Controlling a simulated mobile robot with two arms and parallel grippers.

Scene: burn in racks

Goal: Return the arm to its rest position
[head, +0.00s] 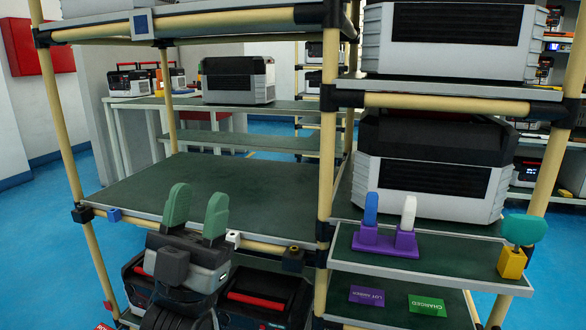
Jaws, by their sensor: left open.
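My left gripper (196,215) is in the lower left of the head view. Its two green fingers point up and stand apart, with nothing between them. It is in front of the front edge of an empty dark green rack shelf (220,190). My arm below it hides part of the boxes on the lower level. My right gripper is out of view.
Beige rack posts (327,130) stand close by. On the right, a grey-white unit (430,175) sits behind a purple stand (385,246) with blue and white paddles. A yellow holder (511,263) carries a teal paddle. Red-trimmed black boxes (265,295) sit low.

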